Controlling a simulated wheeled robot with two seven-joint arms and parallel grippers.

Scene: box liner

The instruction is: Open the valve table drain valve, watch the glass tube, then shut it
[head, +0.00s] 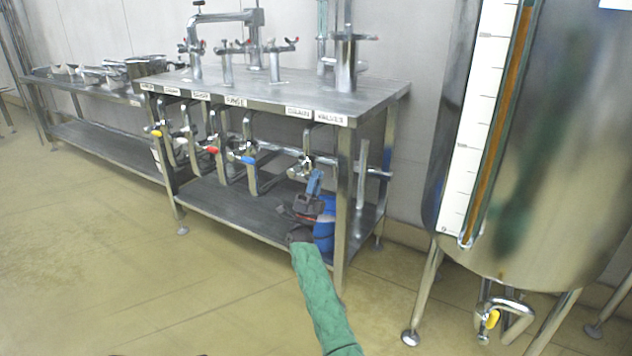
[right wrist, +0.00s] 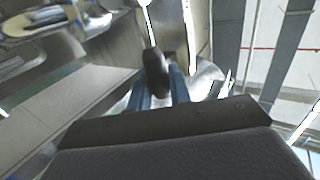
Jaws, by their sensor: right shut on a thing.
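The valve table (head: 380,93) stands in the middle of the head view, with a DRAIN label (head: 298,111) on its front edge. The drain valve (head: 303,165) hangs below that label. My right gripper (head: 315,180) is at this valve, reaching up from below. In the right wrist view its blue fingers (right wrist: 160,92) are shut on the dark grip of the valve handle (right wrist: 156,70). A thin metal lever runs up from the grip. The lever's exact angle is hard to tell. The glass tube (head: 500,120) on the tank shows an amber column running out of the frame's top. My left gripper is not in view.
Other valves with yellow, red (head: 212,150) and blue (head: 248,160) handles hang left of the drain valve. A blue container (head: 325,232) is on the lower shelf behind my gripper. The steel tank (head: 570,130) stands at right. The floor at left is clear.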

